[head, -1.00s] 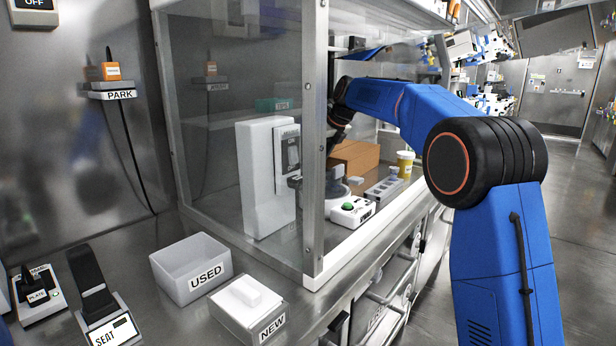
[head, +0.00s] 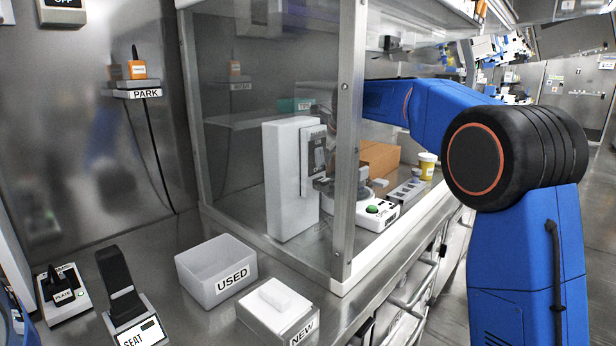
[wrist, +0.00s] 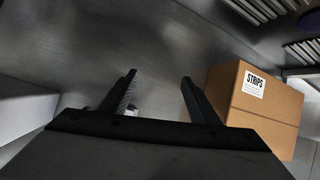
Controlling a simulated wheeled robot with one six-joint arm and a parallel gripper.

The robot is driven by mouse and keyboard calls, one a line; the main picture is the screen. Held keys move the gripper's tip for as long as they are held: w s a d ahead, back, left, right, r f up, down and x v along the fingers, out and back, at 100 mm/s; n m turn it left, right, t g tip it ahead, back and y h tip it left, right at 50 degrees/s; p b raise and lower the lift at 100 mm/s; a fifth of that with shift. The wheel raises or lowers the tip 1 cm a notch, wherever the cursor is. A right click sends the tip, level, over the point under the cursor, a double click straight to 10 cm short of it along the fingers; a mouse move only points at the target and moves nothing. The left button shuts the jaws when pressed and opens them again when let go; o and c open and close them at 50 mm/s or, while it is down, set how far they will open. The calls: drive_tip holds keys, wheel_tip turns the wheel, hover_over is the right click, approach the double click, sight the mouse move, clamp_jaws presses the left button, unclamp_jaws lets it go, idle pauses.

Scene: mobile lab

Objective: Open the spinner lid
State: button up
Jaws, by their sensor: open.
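The spinner appears to be the low white unit with a green button (head: 373,209), inside the glass enclosure in the head view. Its round grey part is partly hidden by the metal corner post, and I cannot tell how its lid stands. My gripper (wrist: 160,80) shows in the wrist view with its two dark fingers apart and nothing clearly held. In the head view my arm reaches into the enclosure, and the gripper is mostly hidden behind the post and glass. A small pale thing shows beside the left finger, too small to name.
A cardboard box marked STRIPS (wrist: 262,105) is right of my fingers in the wrist view. A tall white device (head: 290,190) stands left of the spinner. A yellow cup (head: 427,167) stands at the back right. The USED bin (head: 213,285) and NEW box (head: 262,318) are outside the glass.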

drive_tip(key=shift+w+d+n+t+h, duration=0.2)
drive_tip(key=shift+w+d+n+h, duration=0.4)
drive_tip(key=shift+w+d, duration=0.25)
drive_tip(key=shift+w+d+n+t+h, duration=0.2)
drive_tip(key=shift+w+d+n+h, duration=0.35)
drive_tip(key=shift+w+d, duration=0.3)
